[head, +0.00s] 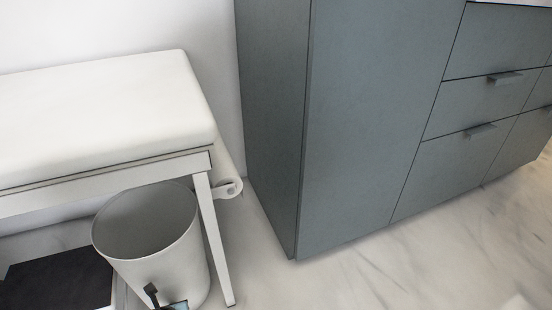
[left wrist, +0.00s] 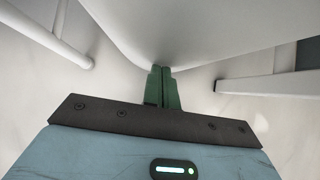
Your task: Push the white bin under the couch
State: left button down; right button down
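The white bin (head: 170,265) stands upright on the floor, open at the top, just below the front edge of the white couch (head: 100,115) and left of its near right leg (head: 216,245). How far it sits beneath the couch is hard to tell. My left gripper (head: 151,290) shows at the bottom edge, low in front of the bin. In the left wrist view its green fingers (left wrist: 162,84) are together with nothing between them, and their tips are at the bin's curved wall (left wrist: 190,40). Contact cannot be told for certain. My right gripper is not in view.
A dark flat box-like thing (head: 58,278) lies left of the bin. A paper roll (head: 229,188) hangs at the couch's right end. A grey cabinet (head: 365,120) with drawers stands to the right. The marble floor (head: 400,270) before it is clear.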

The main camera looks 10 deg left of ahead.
aim_at(170, 299)
pick_arm(q)
jog(key=shift+w+a+r+b, duration=0.15)
jog(key=shift+w+a, duration=0.1)
jog(key=shift+w, duration=0.15)
jog(key=shift+w+a+f+b, duration=0.15)
jog(key=shift+w+a, duration=0.1)
jog(key=shift+w, duration=0.15)
jog(key=shift+w+a, duration=0.35)
jog(key=shift+w, duration=0.25)
jog(key=shift+w+a+r+b, duration=0.15)
jog(key=shift+w+a, duration=0.25)
jog(key=shift+w, duration=0.25)
jog(key=shift+w+a+f+b, duration=0.15)
jog(key=shift+w+a, duration=0.2)
jog(key=shift+w, duration=0.3)
jog(key=shift+s+d+p, duration=0.3)
jog(key=shift+s+p, duration=0.25)
jog(key=shift+p, duration=0.05)
jog(key=shift+s+d+r+p, duration=0.15)
jog(key=shift+s+d+p, duration=0.4)
jog(key=shift+s+p, duration=0.45)
jog(key=shift+s+d+p, duration=0.4)
jog(key=shift+s, duration=0.2)
jog(key=shift+s+d+p, duration=0.35)
jog(key=shift+s+p, duration=0.05)
jog(key=shift+s, duration=0.15)
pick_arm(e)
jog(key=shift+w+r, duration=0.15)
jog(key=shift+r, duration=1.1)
